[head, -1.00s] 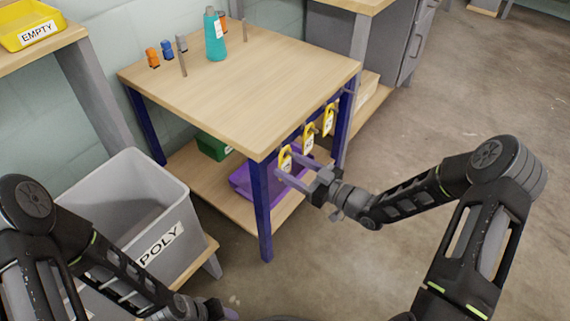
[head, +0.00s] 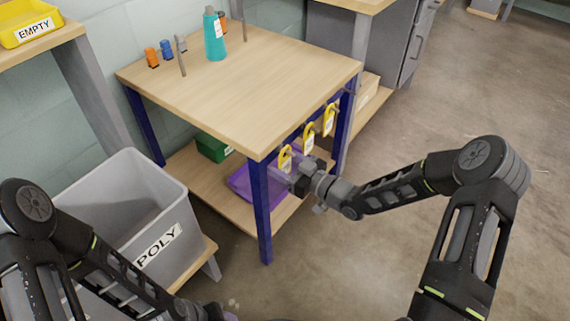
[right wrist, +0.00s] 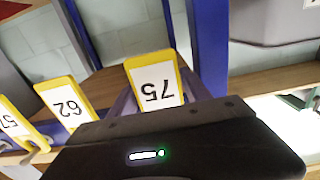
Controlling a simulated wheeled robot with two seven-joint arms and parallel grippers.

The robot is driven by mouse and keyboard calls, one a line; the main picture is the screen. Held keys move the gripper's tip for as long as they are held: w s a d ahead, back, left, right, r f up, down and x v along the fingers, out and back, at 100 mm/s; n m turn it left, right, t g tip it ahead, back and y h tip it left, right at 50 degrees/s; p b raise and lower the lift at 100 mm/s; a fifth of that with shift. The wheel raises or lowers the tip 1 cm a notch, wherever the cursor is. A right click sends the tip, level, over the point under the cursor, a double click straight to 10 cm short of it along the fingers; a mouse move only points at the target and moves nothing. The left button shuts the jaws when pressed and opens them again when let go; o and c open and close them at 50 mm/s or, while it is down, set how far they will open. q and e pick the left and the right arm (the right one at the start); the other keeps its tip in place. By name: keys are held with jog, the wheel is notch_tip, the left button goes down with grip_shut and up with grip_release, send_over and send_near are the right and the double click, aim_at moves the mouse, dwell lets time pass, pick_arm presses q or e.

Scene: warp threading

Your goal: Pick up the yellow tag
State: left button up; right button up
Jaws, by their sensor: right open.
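Three yellow tags with white labels hang in a row from the table's front right edge in the head view: the nearest (head: 286,158), the middle one (head: 308,138) and the far one (head: 329,120). In the right wrist view their numbers appear upside down: 75 (right wrist: 155,82), 62 (right wrist: 63,104) and 57 (right wrist: 12,125). My right gripper (head: 282,178) is open at the nearest tag. In the right wrist view its fingers show on either side of tag 75; contact is unclear. My left gripper (head: 226,313) is only partly visible at the bottom edge.
The wooden table (head: 240,90) has blue legs and holds a teal bottle (head: 214,38) and small pegs. A purple bin (head: 243,185) and a green bin (head: 211,148) stand on its lower shelf. A grey POLY bin (head: 125,190) is at left. Floor at right is clear.

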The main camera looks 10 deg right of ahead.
jog(key=c, duration=1.1)
jog(key=shift+r, duration=0.1)
jog(key=p+v, duration=0.4)
jog(key=v, duration=1.4)
jog(key=shift+r, duration=0.2)
